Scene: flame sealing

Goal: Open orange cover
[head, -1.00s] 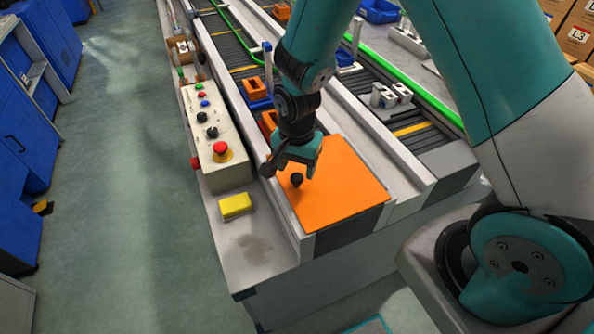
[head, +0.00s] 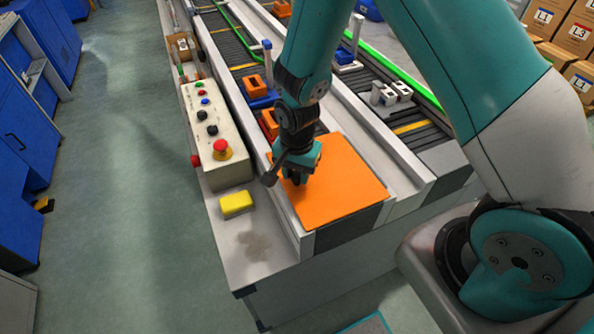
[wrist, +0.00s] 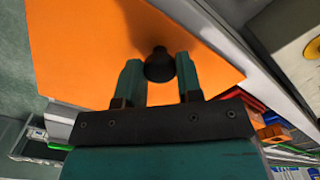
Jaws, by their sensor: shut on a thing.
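The orange cover (head: 345,185) is a flat square plate at the near end of the conveyor. In the head view it lies flat, and it fills much of the wrist view (wrist: 80,50). Its black knob (wrist: 159,66) stands up from the plate and sits between my two fingers in the wrist view. My gripper (head: 298,178) is over the left part of the cover, shut on the knob. In the head view the gripper hides the knob.
A cream control box (head: 213,135) with a red stop button stands left of the cover. A yellow block (head: 236,203) lies on the ledge in front of it. Orange parts (head: 255,85) stand on the conveyor behind. Grey parts (head: 390,93) sit on the right-hand conveyor.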

